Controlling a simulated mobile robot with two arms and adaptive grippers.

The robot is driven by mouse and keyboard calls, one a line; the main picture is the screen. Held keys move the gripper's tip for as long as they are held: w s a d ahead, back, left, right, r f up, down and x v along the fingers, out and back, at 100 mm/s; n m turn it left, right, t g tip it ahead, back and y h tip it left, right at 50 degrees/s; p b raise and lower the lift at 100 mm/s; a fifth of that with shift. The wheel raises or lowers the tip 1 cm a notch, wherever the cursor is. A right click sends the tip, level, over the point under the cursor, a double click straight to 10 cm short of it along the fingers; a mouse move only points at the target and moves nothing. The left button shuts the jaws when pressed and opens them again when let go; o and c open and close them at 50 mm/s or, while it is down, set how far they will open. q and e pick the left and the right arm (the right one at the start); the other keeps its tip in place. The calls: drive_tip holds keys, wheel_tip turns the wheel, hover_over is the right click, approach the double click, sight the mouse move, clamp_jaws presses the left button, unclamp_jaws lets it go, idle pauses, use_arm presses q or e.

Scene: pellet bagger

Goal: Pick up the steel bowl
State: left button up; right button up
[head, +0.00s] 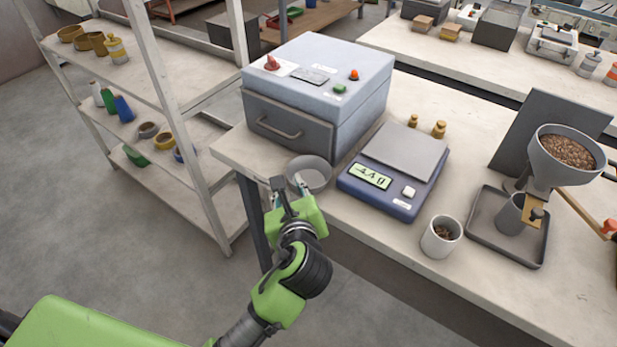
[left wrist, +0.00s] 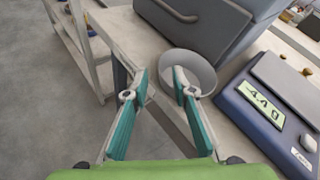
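The steel bowl (head: 316,176) is a round grey bowl at the left front corner of the bench, between the grey machine and the blue scale. It also shows in the left wrist view (left wrist: 203,72). My left gripper (head: 288,184) is at the bowl's left side. In the left wrist view my left gripper (left wrist: 160,72) is open, with one fingertip over the bowl's inside and the other outside its left rim. Nothing is between the fingers except possibly the rim; I cannot tell whether they touch it. My right gripper is not in view.
The grey machine (head: 318,85) stands close behind the bowl, and the blue scale (head: 383,190) reading about 4.4 g stands close at its right. A white cup (head: 441,237) of pellets and a grey tray (head: 482,233) are farther right. A shelf rack (head: 200,92) stands left.

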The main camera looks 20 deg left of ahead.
sight(287, 172)
use_arm(q)
drive_tip(key=x, duration=0.6)
drive_tip(key=shift+d, duration=0.1)
clamp_jaws()
